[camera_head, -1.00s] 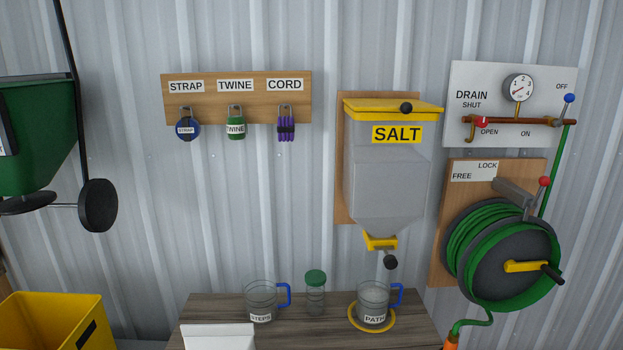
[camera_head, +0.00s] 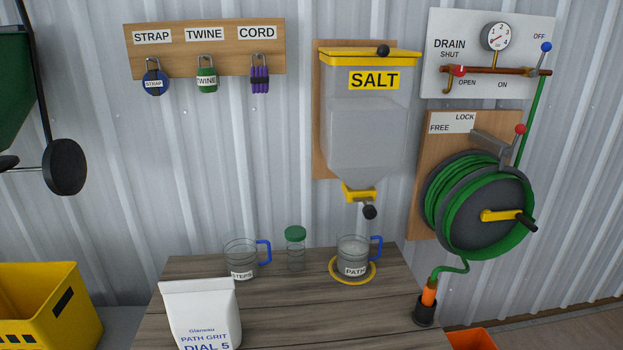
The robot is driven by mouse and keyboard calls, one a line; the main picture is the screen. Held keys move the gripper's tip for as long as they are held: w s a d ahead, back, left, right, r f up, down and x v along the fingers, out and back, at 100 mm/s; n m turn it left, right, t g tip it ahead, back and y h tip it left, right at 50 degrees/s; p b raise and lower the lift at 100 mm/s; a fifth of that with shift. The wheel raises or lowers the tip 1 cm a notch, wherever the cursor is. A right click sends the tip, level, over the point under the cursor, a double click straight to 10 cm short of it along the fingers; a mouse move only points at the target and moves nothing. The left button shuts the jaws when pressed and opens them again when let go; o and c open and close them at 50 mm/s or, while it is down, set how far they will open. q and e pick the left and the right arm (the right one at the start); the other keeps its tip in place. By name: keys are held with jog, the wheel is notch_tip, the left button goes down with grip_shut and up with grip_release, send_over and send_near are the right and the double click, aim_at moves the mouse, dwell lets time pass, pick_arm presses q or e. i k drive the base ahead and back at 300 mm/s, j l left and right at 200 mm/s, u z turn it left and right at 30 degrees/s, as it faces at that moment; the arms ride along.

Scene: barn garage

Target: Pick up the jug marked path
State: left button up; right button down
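The jug marked PATH (camera_head: 354,257) is clear with a blue handle on its right side. It stands upright on the wooden table, within a yellow ring (camera_head: 339,279), below the spout of the salt dispenser (camera_head: 372,140). Greyish contents show in it. A similar clear jug marked STEPS (camera_head: 241,259), also with a blue handle, stands to the left and looks empty. Neither of my grippers is in view.
A green-lidded jar (camera_head: 296,252) stands between the jugs. A white PATH GRIT bag (camera_head: 202,316) stands at the table's front left. A hose reel (camera_head: 480,205) hangs at right; a yellow bin (camera_head: 50,310) is at left. The table (camera_head: 300,315) is clear at front right.

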aim_at(360, 251)
jog(key=i+l, duration=0.1)
jog(key=l, duration=0.25)
jog(key=l+z, duration=0.1)
jog(key=l, duration=0.25)
jog(key=i+l, duration=0.15)
jog(key=l, duration=0.2)
jog(key=i+l+z, duration=0.1)
jog(key=l, duration=0.25)
